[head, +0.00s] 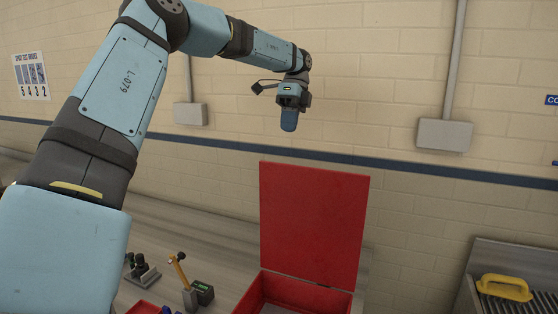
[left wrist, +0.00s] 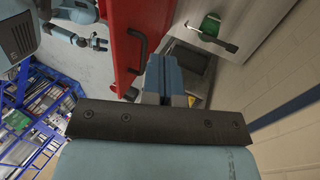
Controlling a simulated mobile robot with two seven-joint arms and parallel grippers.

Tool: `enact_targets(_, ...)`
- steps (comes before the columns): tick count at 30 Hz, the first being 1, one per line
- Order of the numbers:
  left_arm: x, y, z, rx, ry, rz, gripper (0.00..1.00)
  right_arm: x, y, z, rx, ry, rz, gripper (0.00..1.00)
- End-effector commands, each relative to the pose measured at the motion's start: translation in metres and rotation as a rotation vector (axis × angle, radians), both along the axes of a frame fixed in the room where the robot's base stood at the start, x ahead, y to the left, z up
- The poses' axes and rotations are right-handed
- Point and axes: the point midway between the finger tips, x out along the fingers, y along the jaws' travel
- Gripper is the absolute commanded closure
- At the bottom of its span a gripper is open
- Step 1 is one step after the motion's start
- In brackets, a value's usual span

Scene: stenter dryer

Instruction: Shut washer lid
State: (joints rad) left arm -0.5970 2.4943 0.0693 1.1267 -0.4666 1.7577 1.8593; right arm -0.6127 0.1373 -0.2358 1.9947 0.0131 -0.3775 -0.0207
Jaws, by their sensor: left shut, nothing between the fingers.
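The red washer lid (head: 314,225) stands open and about upright on the red washer box (head: 335,297). In the left wrist view the lid (left wrist: 119,45) shows close by, with a black handle (left wrist: 139,50). My left gripper (head: 289,120) is shut and empty, fingers pointing down, above the lid's top edge in the head view. Its closed blue fingers (left wrist: 164,74) show in the left wrist view, beside the handle and apart from it. My right gripper (left wrist: 99,44) shows small in the left wrist view; its jaw state is unclear.
A yellow-handled tool (head: 180,270) and small dark devices (head: 203,292) stand on the bench left of the washer. A yellow handled item (head: 505,288) lies on a metal unit at right. Grey wall boxes (head: 444,134) are behind. The space above the box is clear.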

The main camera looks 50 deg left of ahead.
Motion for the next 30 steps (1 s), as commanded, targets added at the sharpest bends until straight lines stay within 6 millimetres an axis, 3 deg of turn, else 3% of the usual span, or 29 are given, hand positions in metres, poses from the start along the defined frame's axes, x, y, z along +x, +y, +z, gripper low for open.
enact_targets(7, -0.007, -0.004, -0.017, -0.002, 0.001, -0.001, 1.0, -0.001, -0.002, 0.0, -0.004, 0.001, 0.0, 0.24)
enact_targets(19, -0.035, -0.019, -0.093, -0.003, 0.002, 0.0, 1.0, -0.002, -0.003, 0.007, -0.007, 0.004, 0.0, 0.24)
enact_targets(24, -0.057, -0.032, -0.089, -0.003, -0.002, -0.002, 1.0, -0.001, -0.001, 0.014, -0.004, 0.004, 0.0, 0.24)
enact_targets(30, -0.068, -0.038, -0.09, -0.001, -0.001, -0.001, 1.0, -0.002, 0.0, 0.016, -0.001, 0.004, 0.001, 0.24)
